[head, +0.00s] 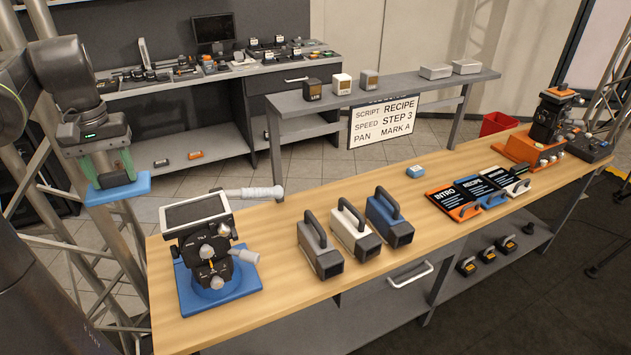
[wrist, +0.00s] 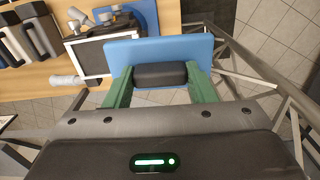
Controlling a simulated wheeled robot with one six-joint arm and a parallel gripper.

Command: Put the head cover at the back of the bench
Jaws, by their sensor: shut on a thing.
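The head cover is a flat blue plate (head: 118,188) with a dark grip block on top. My gripper (head: 108,168) is shut on that block, its green fingers on either side, and holds the plate in the air left of the bench's left end. In the wrist view the blue plate (wrist: 135,50) lies beyond my gripper (wrist: 160,76), roughly level. The wooden bench (head: 290,270) runs from the lower left to the upper right. A dark tilt head with a white-grey top (head: 198,212) stands on a blue base at its left end. It also shows in the wrist view (wrist: 88,50).
Three camera-like blocks with handles, grey (head: 320,250), white (head: 354,230) and blue (head: 390,217), stand mid-bench. A small blue block (head: 414,171) and labelled slates (head: 452,203) lie farther right. A metal truss (head: 70,205) stands beside my arm. Bench surface between the tilt head and grey block is clear.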

